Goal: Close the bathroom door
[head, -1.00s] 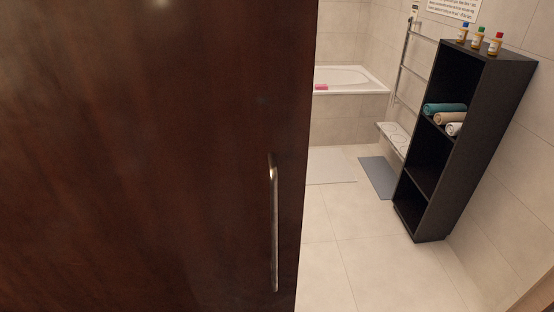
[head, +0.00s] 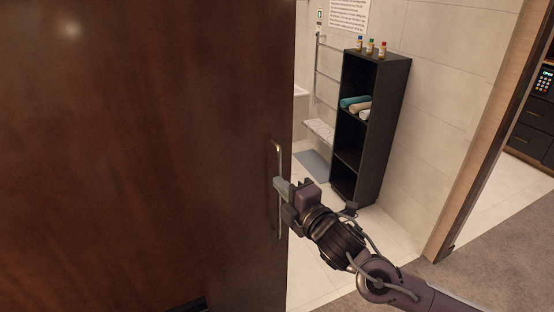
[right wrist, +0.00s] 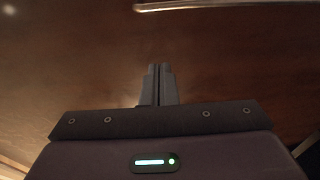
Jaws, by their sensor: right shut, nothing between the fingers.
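The dark brown wooden bathroom door (head: 140,150) fills the left half of the head view and stands open. Its vertical metal handle (head: 277,150) is near the door's right edge, partly hidden behind my right gripper. My right gripper (head: 281,188) is shut and empty, in front of the handle; whether it touches is unclear. In the right wrist view the shut fingers (right wrist: 158,72) point at the door's brown surface (right wrist: 80,60), and the metal handle (right wrist: 200,5) crosses the top edge, beyond the fingertips. My left gripper is not in view.
The light wooden door frame (head: 480,140) stands to the right, with carpet (head: 500,250) in front. Through the opening are a black shelf (head: 385,120) with towels and bottles, a grey mat (head: 313,166) and tiled floor. A dark cabinet (head: 535,110) is at the far right.

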